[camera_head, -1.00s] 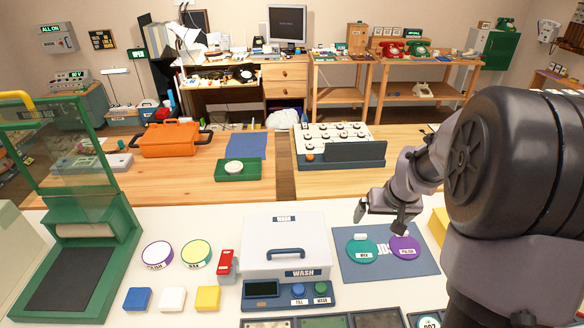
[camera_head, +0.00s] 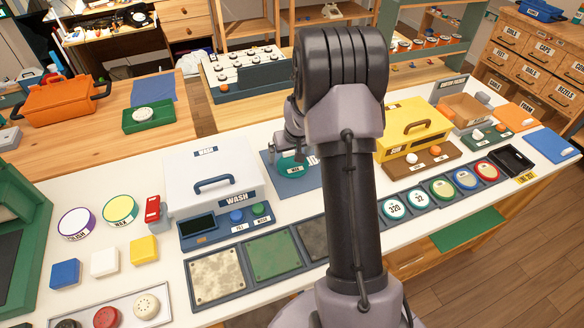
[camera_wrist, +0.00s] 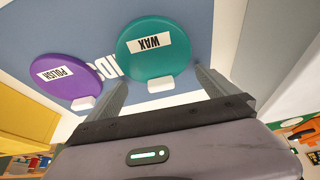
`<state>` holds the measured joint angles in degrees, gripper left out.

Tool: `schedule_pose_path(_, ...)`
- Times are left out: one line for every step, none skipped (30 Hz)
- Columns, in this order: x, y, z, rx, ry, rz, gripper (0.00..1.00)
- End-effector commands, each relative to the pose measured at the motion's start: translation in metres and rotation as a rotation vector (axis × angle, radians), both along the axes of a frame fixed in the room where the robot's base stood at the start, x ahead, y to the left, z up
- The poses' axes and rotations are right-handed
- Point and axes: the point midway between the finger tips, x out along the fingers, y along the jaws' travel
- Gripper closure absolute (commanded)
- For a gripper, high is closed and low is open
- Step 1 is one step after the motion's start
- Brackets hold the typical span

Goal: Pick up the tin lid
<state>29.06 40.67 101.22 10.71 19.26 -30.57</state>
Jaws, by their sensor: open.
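A round teal lid labelled WAX (camera_head: 291,168) lies on a blue mat (camera_head: 274,180) at the right of the white wash box. In the wrist view the teal lid (camera_wrist: 160,62) shows a small white tab, and the purple lid labelled POLISH (camera_wrist: 70,84) lies left of it. My arm hides the purple lid in the head view. My gripper (camera_wrist: 158,92) is open, its two fingers pointing toward the teal lid with nothing held. In the head view the gripper (camera_head: 294,148) is close by the teal lid; whether it touches is unclear.
Two open round tins, POLISH (camera_head: 76,223) and WAX (camera_head: 120,209), stand left of the white wash box (camera_head: 212,178). A yellow box (camera_head: 412,128) stands right of the mat. Dark-framed panels (camera_head: 215,276) line the front edge.

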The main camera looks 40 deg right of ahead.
Motion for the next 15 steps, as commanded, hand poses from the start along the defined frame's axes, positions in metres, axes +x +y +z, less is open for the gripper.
schedule_pose_path(0.0018,-0.0006,-0.0048,0.000,-0.001,0.000,0.02)
schedule_pose_path(0.0020,-0.0006,-0.0042,0.000,-0.001,0.000,0.02)
schedule_pose_path(0.0019,-0.0006,-0.0031,0.000,-0.001,0.000,0.02)
schedule_pose_path(0.0018,-0.0006,-0.0026,0.000,-0.001,0.000,0.02)
schedule_pose_path(0.0018,-0.0006,-0.0024,0.000,-0.001,0.000,0.02)
schedule_pose_path(0.0017,-0.0004,-0.0022,0.000,-0.001,0.000,0.04)
schedule_pose_path(0.0018,-0.0005,-0.0021,0.000,-0.001,0.000,0.10)
schedule_pose_path(0.0017,-0.0004,-0.0021,0.000,-0.001,0.000,0.16)
schedule_pose_path(0.0016,-0.0004,-0.0020,0.000,-0.001,0.000,0.24)
schedule_pose_path(0.0016,-0.0004,-0.0020,0.000,-0.001,0.000,0.30)
schedule_pose_path(0.0016,-0.0004,-0.0020,0.000,-0.001,0.000,0.36)
schedule_pose_path(0.0016,-0.0004,-0.0019,0.000,-0.001,0.000,0.43)
schedule_pose_path(0.0016,-0.0004,-0.0019,0.000,-0.001,0.000,0.49)
schedule_pose_path(0.0015,-0.0004,-0.0020,0.000,-0.001,0.000,0.55)
schedule_pose_path(0.0015,-0.0004,-0.0020,0.000,-0.001,0.000,0.63)
